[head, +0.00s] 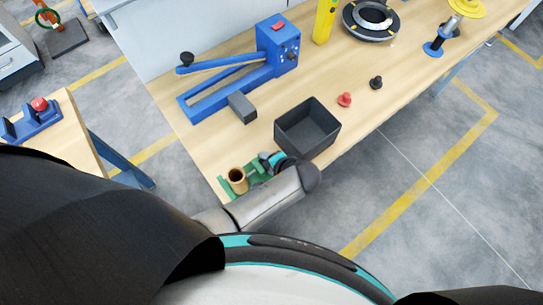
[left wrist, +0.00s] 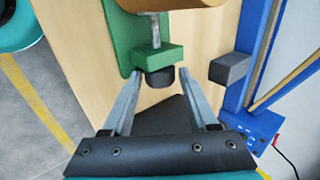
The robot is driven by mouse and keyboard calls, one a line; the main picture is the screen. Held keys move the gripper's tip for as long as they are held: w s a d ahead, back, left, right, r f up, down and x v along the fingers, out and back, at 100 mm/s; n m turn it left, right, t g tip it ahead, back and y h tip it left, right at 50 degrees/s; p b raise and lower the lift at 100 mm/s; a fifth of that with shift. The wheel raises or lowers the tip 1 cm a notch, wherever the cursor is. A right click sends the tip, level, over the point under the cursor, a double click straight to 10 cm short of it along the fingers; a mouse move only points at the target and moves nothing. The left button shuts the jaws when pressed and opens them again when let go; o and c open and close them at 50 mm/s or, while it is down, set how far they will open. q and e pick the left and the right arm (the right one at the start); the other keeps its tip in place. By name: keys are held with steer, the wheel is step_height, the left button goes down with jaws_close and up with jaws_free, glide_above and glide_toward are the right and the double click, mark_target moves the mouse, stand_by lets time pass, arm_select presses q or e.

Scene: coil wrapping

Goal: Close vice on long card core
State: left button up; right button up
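The green vice (head: 228,188) stands at the table's near corner in the head view, with the brown card core (head: 237,175) upright in it. In the left wrist view the core (left wrist: 165,4) shows only partly at the top edge. A metal screw (left wrist: 155,30) runs from beside it through a green block (left wrist: 157,55) to a black knob (left wrist: 160,78). My left gripper (left wrist: 159,72) is open, its two fingertips on either side of the knob with gaps showing. In the head view my left gripper (head: 263,163) is partly hidden by my arm. My right gripper is not in view.
A dark open bin (head: 308,127) stands close beside my left gripper. A grey block (head: 242,107) and a blue lever tool (head: 230,85) lie farther back. Red (head: 345,99) and black (head: 376,82) knobs sit right of the bin. The table edge is near the vice.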

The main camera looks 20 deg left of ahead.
arm_select(q)
steer(key=c, duration=0.7)
steer(key=shift+a+r+g+h+p, duration=0.2)
steer(key=shift+r+g+h+p, duration=0.25)
steer(key=shift+p, duration=0.75)
steer(key=shift+w+f+g+h, duration=0.15)
steer(key=shift+f+g+h, duration=0.1)
steer(key=shift+f+h, duration=0.15)
steer(key=shift+a+r+g+h, duration=0.1)
steer(key=shift+a+g+h, duration=0.05)
steer(key=shift+g+h, duration=0.45)
steer(key=shift+w, duration=0.1)
steer(key=shift+w+a+g+h, duration=0.15)
steer(key=shift+g+h, duration=0.35)
steer(key=shift+h, duration=0.3)
steer(key=shift+w+a+g+h, duration=0.15)
steer(key=shift+g+h, duration=0.35)
steer(key=shift+h, duration=0.25)
steer(key=shift+b, duration=0.3)
